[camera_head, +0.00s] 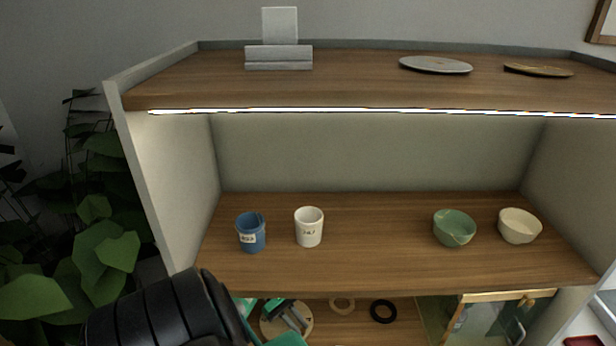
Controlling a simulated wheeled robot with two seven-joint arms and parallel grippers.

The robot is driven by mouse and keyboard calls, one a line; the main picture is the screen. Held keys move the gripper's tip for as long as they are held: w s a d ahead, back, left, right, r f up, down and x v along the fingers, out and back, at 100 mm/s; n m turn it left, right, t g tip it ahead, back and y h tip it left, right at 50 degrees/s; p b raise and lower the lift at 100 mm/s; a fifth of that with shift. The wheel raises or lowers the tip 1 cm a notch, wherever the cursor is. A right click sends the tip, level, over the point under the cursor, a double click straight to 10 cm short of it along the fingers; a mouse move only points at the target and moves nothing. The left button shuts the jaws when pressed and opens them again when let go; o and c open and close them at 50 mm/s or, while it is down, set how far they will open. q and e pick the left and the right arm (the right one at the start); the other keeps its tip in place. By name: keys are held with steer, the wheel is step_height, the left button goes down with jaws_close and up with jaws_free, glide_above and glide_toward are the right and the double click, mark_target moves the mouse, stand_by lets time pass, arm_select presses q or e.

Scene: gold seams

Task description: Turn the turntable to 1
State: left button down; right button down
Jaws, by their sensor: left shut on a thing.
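The turntable (267,327) is a small round pale wooden disc low in the head view, under the front edge of the wooden shelf. My left arm comes in from the lower left. My left gripper (292,318) is over the disc, shut on a part of the turntable; the exact contact is small and hard to make out. Grey and green parts cover much of the disc. No number mark on it can be read. My right gripper is not in view.
A blue cup (251,234), a white cup (309,228), a green bowl (454,229) and a cream bowl (519,227) stand on the shelf above. A glass-fronted box is further right.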

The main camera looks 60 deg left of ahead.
arm_select(q)
steer(key=shift+s, duration=0.15)
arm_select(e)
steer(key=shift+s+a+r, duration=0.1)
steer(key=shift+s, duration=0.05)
arm_select(q)
steer(key=shift+f, duration=0.1)
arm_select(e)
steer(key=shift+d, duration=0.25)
arm_select(q)
steer(key=c, duration=1.3)
jaws_free()
steer(key=shift+c, duration=0.2)
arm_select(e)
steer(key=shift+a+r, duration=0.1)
